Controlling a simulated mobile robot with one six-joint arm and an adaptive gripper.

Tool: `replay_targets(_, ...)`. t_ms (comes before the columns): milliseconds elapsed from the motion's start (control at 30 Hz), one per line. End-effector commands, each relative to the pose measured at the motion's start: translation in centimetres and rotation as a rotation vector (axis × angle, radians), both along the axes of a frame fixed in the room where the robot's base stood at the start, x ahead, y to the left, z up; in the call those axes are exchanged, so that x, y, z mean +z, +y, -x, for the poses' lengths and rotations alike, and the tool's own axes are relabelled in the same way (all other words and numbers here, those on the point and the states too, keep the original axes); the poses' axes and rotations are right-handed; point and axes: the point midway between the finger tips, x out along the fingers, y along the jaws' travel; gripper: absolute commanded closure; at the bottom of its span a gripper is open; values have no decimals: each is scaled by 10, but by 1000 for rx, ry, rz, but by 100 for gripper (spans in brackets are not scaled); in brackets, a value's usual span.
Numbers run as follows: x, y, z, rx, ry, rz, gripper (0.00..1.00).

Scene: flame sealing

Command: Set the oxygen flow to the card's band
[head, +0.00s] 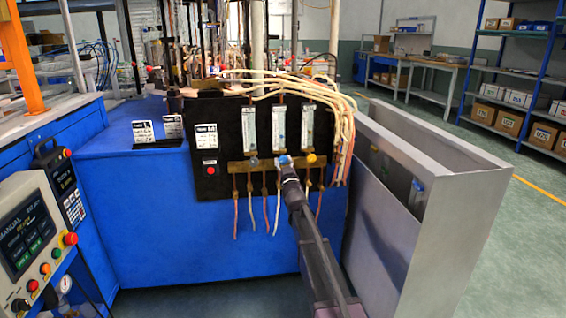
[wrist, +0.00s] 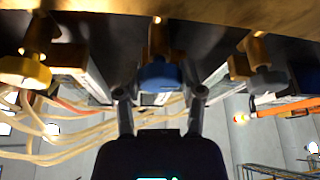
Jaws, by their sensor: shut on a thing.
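A black panel (head: 226,112) carries three upright flow tubes. The middle flow tube (head: 279,128) stands above a blue knob (head: 283,159), between a grey knob (head: 252,162) and a yellow knob (head: 311,158). My gripper (head: 287,169) is shut on the blue knob; the wrist view shows its fingers on either side of the blue knob (wrist: 160,77). The yellow knob (wrist: 25,72) and grey knob (wrist: 265,80) are clear of the fingers. White cards (head: 142,131) (head: 172,126) stand left of the panel. Their print and the tube readings are too small to read.
Pale hoses (head: 345,130) loop over the panel's right side, and thin tubes hang below the brass bar (head: 240,166). A grey metal enclosure (head: 470,205) stands close to my arm's right. A control console (head: 30,235) is at the left.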

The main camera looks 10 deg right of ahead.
Motion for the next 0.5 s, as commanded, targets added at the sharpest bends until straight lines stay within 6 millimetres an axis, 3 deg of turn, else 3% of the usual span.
replay_targets(500,1,1,-2,3,-1,212,98)
